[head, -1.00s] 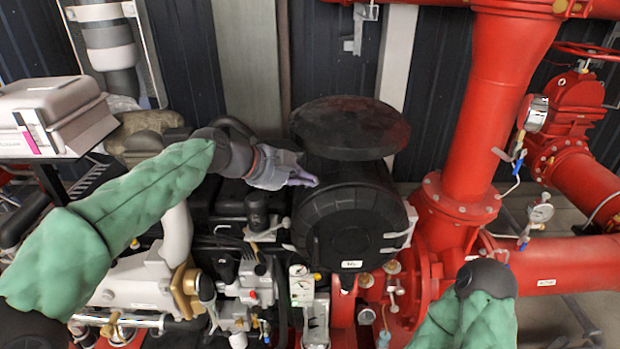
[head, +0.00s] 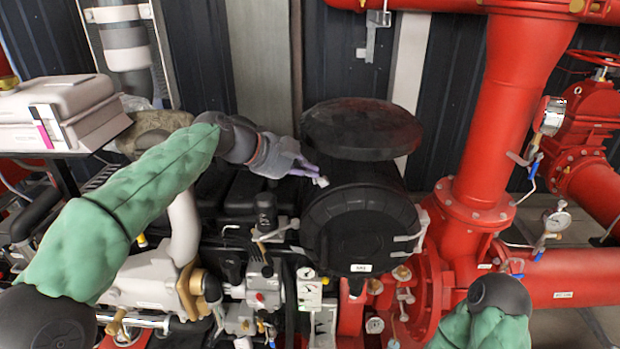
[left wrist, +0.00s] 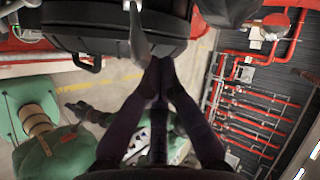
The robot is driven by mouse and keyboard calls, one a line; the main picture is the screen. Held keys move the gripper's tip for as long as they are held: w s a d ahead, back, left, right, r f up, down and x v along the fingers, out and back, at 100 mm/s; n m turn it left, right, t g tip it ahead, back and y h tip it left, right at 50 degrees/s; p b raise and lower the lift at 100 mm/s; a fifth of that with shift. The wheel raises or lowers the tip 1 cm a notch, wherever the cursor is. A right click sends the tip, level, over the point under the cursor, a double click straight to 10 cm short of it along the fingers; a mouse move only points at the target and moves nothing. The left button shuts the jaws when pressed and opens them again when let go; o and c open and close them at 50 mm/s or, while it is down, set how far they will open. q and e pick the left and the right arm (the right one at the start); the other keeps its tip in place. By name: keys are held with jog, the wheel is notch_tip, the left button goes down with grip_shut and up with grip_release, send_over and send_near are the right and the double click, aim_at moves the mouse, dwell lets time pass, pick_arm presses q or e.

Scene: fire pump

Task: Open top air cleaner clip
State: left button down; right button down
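The air cleaner is a black drum with a round end cover (head: 360,235) in the middle of the head view. Its top clip (head: 321,181) is a small pale tab at the upper left rim, standing out from the cover. My left gripper (head: 308,168) is right at this clip, its purple fingers coming from the left. In the left wrist view my left gripper (left wrist: 160,62) has its fingertips together, and the grey clip (left wrist: 137,38) shows just left of them. Whether they touch is unclear. My right arm shows at the lower right; its gripper is out of view.
Another clip (head: 408,238) sits on the cover's right rim. A large red pipe (head: 495,130) stands to the right, with gauges and valves. Engine parts and a white gauge block (head: 310,290) crowd below. A pale case (head: 60,112) lies at the left.

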pick_arm(q)
jog(key=shift+w+a+r, duration=0.25)
jog(key=shift+w+r, duration=0.05)
jog(key=shift+r, duration=0.15)
